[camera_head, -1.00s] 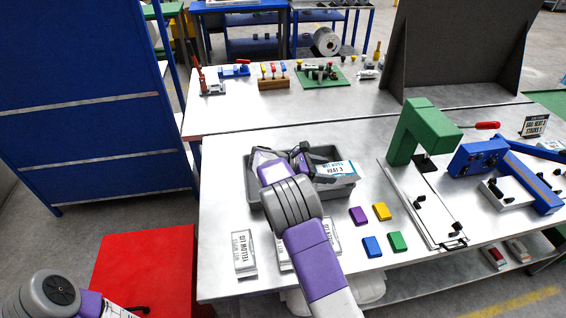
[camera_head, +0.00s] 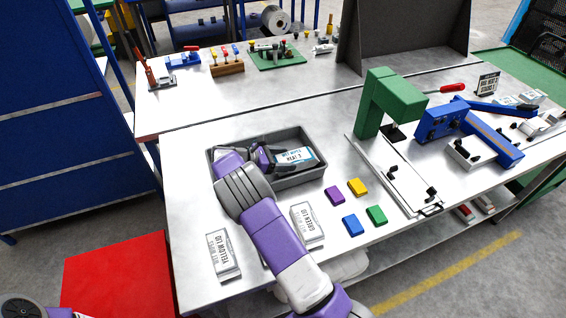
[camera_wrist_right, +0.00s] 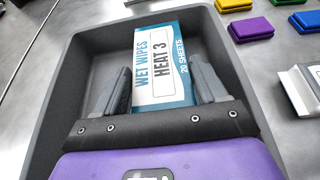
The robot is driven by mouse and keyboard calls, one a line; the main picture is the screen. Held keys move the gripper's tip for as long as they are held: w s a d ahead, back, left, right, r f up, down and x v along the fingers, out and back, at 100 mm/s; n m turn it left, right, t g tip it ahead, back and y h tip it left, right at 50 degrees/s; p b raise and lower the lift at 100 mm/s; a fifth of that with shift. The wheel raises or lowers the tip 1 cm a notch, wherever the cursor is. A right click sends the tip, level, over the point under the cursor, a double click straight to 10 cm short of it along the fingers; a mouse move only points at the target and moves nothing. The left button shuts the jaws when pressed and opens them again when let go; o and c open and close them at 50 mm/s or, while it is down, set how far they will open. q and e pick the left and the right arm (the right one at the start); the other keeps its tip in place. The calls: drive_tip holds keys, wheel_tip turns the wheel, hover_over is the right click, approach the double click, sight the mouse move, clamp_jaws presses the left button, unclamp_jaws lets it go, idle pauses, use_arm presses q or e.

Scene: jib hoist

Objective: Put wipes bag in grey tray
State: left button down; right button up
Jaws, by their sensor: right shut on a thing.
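In the right wrist view the bag (camera_wrist_right: 163,65) stands between the two grey fingers of the gripper (camera_wrist_right: 163,90). The grey tray (camera_head: 300,179) is on the metal bench, and the bag is within its outline, low between its walls. The tray's dark walls (camera_wrist_right: 62,105) surround the bag in the wrist view. I cannot tell whether the bag touches the tray's floor. My left gripper is out of view.
A green press (camera_head: 375,105) and a blue clamp (camera_head: 440,122) stand further right.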

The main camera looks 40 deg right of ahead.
drive_tip(key=shift+f, duration=0.5)
drive_tip(key=shift+f, duration=0.1)
drive_tip(key=o, duration=1.1)
drive_tip(key=shift+w+a+r, duration=0.15)
drive_tip(key=shift+a+r, duration=0.05)
drive_tip(key=shift+r, duration=0.05)
drive_tip(key=p+v, duration=0.1)
drive_tip(key=v, duration=1)
drive_tip(key=shift+a+p, duration=0.3)
drive_tip(key=shift+p, duration=0.1)
